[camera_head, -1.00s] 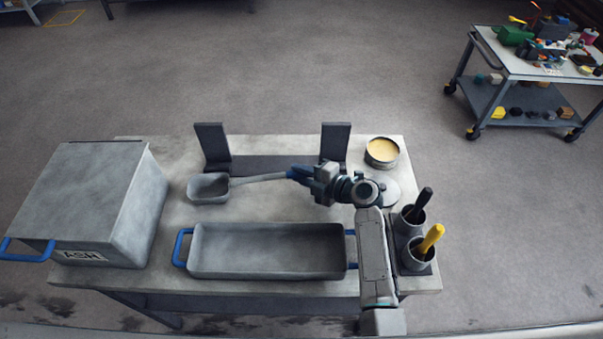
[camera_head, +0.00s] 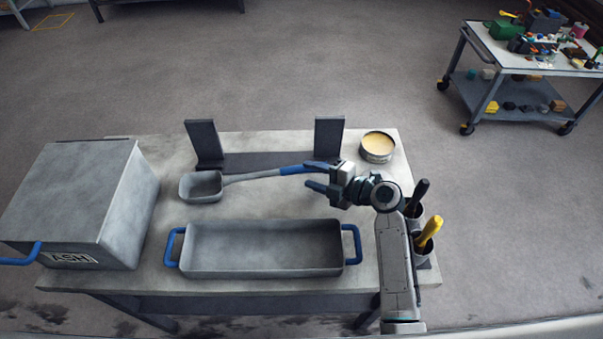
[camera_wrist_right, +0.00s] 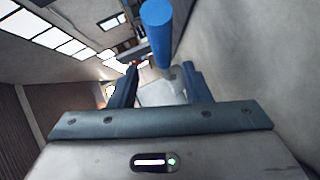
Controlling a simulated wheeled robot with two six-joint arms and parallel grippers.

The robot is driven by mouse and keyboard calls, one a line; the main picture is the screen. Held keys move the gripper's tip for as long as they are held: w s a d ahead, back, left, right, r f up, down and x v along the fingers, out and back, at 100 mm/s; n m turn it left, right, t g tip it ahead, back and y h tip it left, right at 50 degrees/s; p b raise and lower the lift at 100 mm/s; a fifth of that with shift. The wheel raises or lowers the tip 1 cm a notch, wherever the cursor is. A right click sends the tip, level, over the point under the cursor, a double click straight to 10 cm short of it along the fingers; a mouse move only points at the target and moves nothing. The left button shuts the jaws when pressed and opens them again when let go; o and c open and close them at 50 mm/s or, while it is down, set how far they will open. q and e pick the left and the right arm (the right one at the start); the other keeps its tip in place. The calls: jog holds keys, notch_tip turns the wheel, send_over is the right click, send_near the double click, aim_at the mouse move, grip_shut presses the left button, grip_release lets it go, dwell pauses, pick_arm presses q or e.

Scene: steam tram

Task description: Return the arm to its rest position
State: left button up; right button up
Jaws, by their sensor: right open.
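A long-handled grey scoop (camera_head: 203,186) lies on the table in front of the dark rack, its shaft running right to a blue grip (camera_head: 293,170). My right gripper (camera_head: 313,176) is open and empty at the grip's right end. Its fingers point left, toward the scoop. In the right wrist view the blue grip (camera_wrist_right: 158,35) shows just above the gap between my open fingers (camera_wrist_right: 160,88), apparently clear of both. My right forearm comes in from the front right edge of the table. My left gripper is not in view.
A grey tray (camera_head: 262,272) with blue handles lies in front. An ASH box (camera_head: 75,185) stands at left. A rack with two uprights (camera_head: 203,143) stands behind. A round tin (camera_head: 377,155) sits at back right; cups with black and yellow handles (camera_head: 428,230) stand beside my arm.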

jog(key=shift+v, duration=0.8)
